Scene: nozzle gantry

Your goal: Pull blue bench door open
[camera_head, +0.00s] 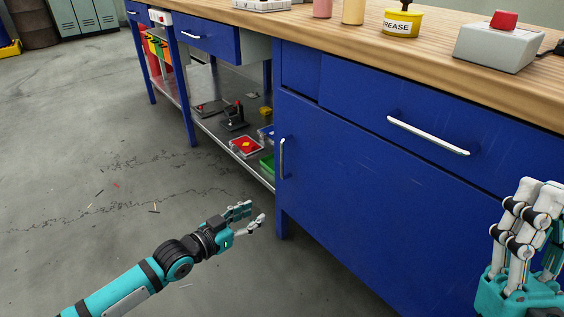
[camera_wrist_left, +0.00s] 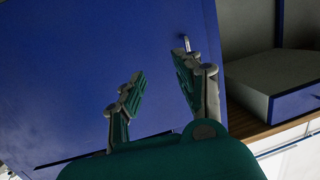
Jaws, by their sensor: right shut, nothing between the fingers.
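The blue bench door (camera_head: 360,200) is the large panel under the drawer. It looks shut, flush with the bench front. Its upright silver handle (camera_head: 282,158) is near the door's left edge. My left gripper (camera_head: 251,213) is open and empty, below and to the left of the handle in the head view. In the left wrist view its spread fingers (camera_wrist_left: 160,84) face the blue door (camera_wrist_left: 80,70), and the handle (camera_wrist_left: 187,43) shows just past one fingertip, with no clear contact. My right gripper (camera_head: 538,190) is shut and empty, in front of the bench at the right edge.
A blue drawer (camera_head: 420,115) with a horizontal silver handle (camera_head: 428,136) is above the door. The wooden worktop (camera_head: 350,42) carries a grease tub (camera_head: 402,22) and a red-button box (camera_head: 498,42). A lower shelf (camera_head: 215,122) holds small items.

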